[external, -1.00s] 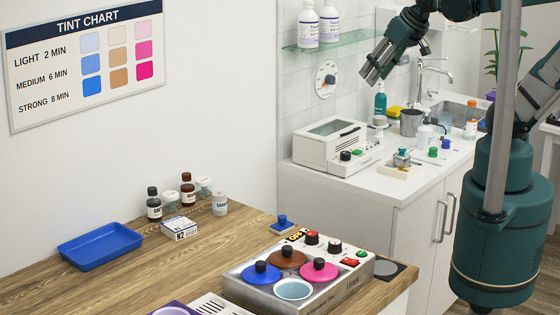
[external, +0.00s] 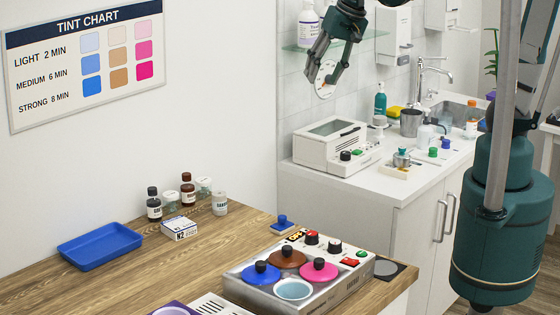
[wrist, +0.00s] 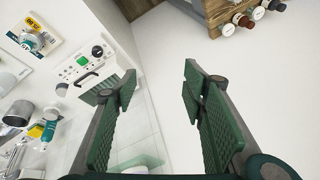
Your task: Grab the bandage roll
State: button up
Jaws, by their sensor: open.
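A small white cylinder (external: 220,203) with dark lettering stands at the right end of a group of bottles and jars on the wooden counter. It looks like the bandage roll, but its label is too small to read surely. A pale round end in the wrist view (wrist: 228,30) may be the same thing. My gripper (external: 323,74) is open and empty, high in the air, to the right of and well above the cylinder. In the wrist view its fingers (wrist: 160,85) are spread with only white wall between them.
Dark-capped bottles (external: 154,204) and a small box (external: 179,229) stand close to the cylinder. A blue tray (external: 100,246) lies to the left. A metal pot warmer (external: 340,291) fills the front right. A white device (external: 331,146) stands on the back counter below my gripper.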

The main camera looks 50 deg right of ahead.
jog(key=w+a+f+m+g, duration=0.1)
jog(key=w+a+f+m, duration=0.2)
jog(key=w+a, duration=0.4)
jog(key=m+g+p, duration=0.1)
jog(key=m+g, duration=0.2)
jog(key=m, duration=0.4)
send_over(220, 192)
jog(key=shift+h, duration=0.4)
jog(key=f, duration=2)
jog(key=shift+d, duration=0.25)
jog(key=shift+s+a+f, duration=0.1)
jog(key=shift+a+f, duration=0.3)
jog(key=shift+f, duration=0.1)
jog(key=shift+f+p, duration=0.3)
jog(key=shift+f, duration=0.95)
jog(key=shift+f, duration=0.1)
jog(key=shift+d+f+p, duration=0.1)
jog(key=shift+f+p, duration=0.2)
jog(key=shift+f, duration=2.2)
